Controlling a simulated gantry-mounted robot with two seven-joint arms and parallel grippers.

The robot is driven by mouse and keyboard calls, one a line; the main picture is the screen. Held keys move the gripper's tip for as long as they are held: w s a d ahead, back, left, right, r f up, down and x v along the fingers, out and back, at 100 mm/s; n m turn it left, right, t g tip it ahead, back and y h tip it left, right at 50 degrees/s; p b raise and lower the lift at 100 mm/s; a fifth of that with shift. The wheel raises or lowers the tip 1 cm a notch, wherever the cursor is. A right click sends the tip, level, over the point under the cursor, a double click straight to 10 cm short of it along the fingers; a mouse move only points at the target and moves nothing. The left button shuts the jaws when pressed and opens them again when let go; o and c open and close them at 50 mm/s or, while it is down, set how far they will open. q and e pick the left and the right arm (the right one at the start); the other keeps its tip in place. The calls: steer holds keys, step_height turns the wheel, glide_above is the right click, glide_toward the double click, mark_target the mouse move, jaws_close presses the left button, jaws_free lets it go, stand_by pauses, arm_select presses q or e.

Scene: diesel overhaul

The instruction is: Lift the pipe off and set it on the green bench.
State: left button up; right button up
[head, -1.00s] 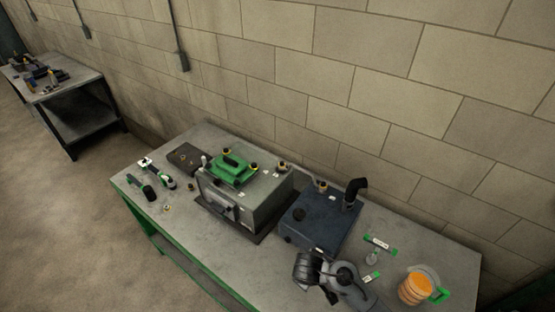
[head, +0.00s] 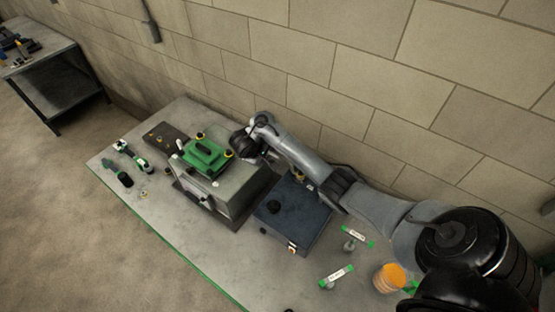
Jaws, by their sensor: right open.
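The bench (head: 205,248) has a grey top and a green front edge. A grey metal block with a green cover (head: 205,156) stands on it, beside a dark blue box (head: 290,222). My right arm reaches across from the right, above the blue box. My right gripper (head: 258,156) is open at the back right of the block, its fingers mostly hidden. The pipe is not clearly visible; my arm covers the gap between block and box. A small yellowish fitting (head: 299,178) shows under the arm. My left gripper is not in view.
Small tools (head: 124,180) and a dark plate (head: 165,136) lie at the bench's left end. Green-ended labelled pieces (head: 337,276) and an orange stack (head: 388,278) are at the right. The front left top is mostly clear. A wall runs close behind.

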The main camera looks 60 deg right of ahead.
mark_target(278, 158)
steer(key=b+x, duration=0.1)
steer(key=x, duration=0.1)
steer(key=s+x, duration=0.1)
steer(key=x, duration=0.2)
steer(key=shift+d+r+b, duration=0.15)
steer(key=shift+d+b, duration=0.05)
steer(key=shift+b, duration=0.15)
steer(key=b+x, duration=0.1)
steer(key=x, duration=0.1)
steer(key=b+x, duration=0.1)
steer(key=x, duration=0.1)
steer(key=shift+s+d+r, duration=0.15)
steer(key=shift+d+r, duration=0.05)
steer(key=shift+d, duration=0.15)
steer(key=shift+d+f, duration=0.3)
steer(key=shift+f, duration=0.15)
jaws_close()
